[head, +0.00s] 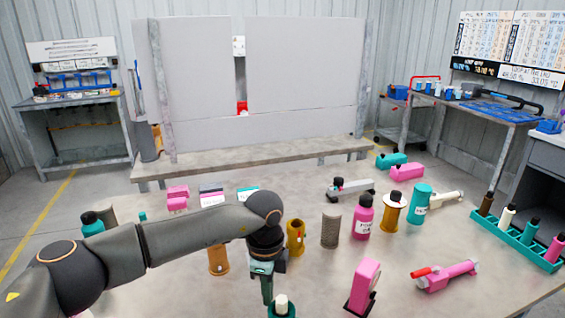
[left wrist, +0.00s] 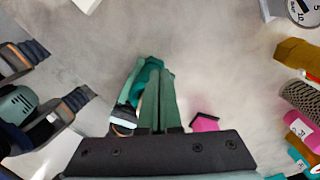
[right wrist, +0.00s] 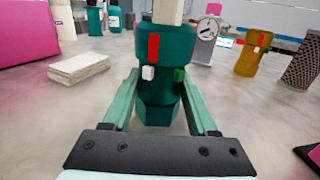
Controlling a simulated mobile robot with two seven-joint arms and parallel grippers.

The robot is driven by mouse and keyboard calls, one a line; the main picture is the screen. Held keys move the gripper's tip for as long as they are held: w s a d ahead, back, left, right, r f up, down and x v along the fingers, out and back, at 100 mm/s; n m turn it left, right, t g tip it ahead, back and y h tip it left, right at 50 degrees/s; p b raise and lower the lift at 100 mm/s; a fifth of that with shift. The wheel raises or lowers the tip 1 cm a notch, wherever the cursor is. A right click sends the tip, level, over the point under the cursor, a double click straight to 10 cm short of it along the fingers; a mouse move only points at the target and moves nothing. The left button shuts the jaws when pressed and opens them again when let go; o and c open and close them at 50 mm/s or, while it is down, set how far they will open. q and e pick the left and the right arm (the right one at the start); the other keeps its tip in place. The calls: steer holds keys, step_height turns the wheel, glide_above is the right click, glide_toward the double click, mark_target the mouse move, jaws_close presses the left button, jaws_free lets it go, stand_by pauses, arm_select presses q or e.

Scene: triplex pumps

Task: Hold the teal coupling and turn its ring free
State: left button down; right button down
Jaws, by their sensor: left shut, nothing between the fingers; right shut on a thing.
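The teal coupling (right wrist: 155,115) stands upright in the right wrist view, with a hexagonal lower body and a cream stem on top. Its upper ring (right wrist: 168,42) carries a red stripe, with a white block just below and a green block to the right. My right gripper (right wrist: 158,82) is shut on the coupling, one finger on each side. In the head view the coupling (head: 281,310) is cut off by the bottom edge. My left gripper (head: 267,298) is shut and empty, pointing down beside it. In the left wrist view its closed fingers (left wrist: 163,75) partly hide a teal part.
Beyond the coupling stand a mustard part (head: 295,237), a grey mesh cylinder (head: 330,230) and a pink bottle (head: 362,218). A pink gauge (head: 364,285) stands to the right, near a pink-and-red valve (head: 445,275). A teal rack (head: 515,243) sits at the right edge.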

arm_select(q)
step_height(320, 180, up, 6)
steer(key=shift+a, duration=0.15)
arm_select(e)
steer(key=shift+d, duration=0.15)
stand_by(0.3)
